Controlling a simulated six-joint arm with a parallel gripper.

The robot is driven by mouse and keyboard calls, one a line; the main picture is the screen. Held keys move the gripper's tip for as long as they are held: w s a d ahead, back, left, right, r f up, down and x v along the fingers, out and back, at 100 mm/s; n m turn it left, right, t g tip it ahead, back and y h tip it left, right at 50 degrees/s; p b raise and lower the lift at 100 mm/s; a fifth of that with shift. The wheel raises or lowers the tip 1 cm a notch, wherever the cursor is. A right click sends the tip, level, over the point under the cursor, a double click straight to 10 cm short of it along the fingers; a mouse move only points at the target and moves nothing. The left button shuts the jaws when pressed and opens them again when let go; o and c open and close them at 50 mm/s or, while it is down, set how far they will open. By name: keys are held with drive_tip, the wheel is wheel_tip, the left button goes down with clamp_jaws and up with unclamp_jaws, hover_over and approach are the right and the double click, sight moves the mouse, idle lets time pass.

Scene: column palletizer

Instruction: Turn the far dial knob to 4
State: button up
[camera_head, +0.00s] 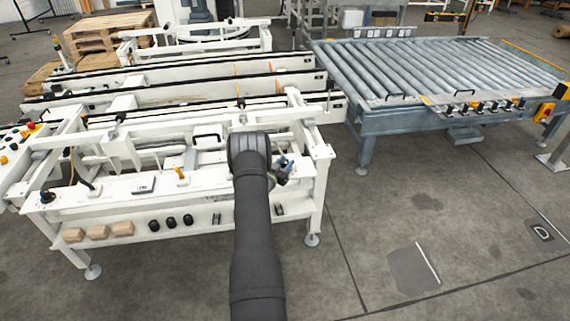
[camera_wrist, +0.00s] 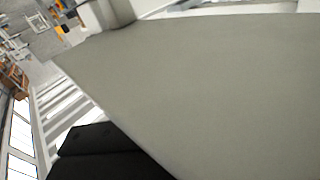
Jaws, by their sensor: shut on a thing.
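My gripper (camera_head: 284,170) is at the right end of the white bench (camera_head: 118,190), partly behind my dark arm in the head view. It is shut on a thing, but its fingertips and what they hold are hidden. No dial knob with readable numbers shows, so I cannot tell the far dial knob or its setting. A round black knob (camera_head: 47,196) sits at the bench's left end, apart from my gripper. In the wrist view a plain grey surface (camera_wrist: 200,85) fills most of the picture, very close; a black part (camera_wrist: 100,152), perhaps of my gripper, shows at lower left.
A yellow-topped part (camera_head: 180,173) and a small dark-framed plate (camera_head: 143,185) are on the bench. Wooden blocks (camera_head: 97,232) and black round pieces (camera_head: 171,222) lie on its lower shelf. A roller conveyor (camera_head: 430,68) stands at right. The floor at lower right is clear.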

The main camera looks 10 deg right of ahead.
drive_tip(key=shift+h, duration=0.3)
drive_tip(key=o, duration=0.9)
drive_tip(key=shift+o, duration=0.2)
drive_tip(key=v, duration=1.7)
drive_tip(key=shift+a+r, duration=0.2)
drive_tip(key=shift+r, duration=0.1)
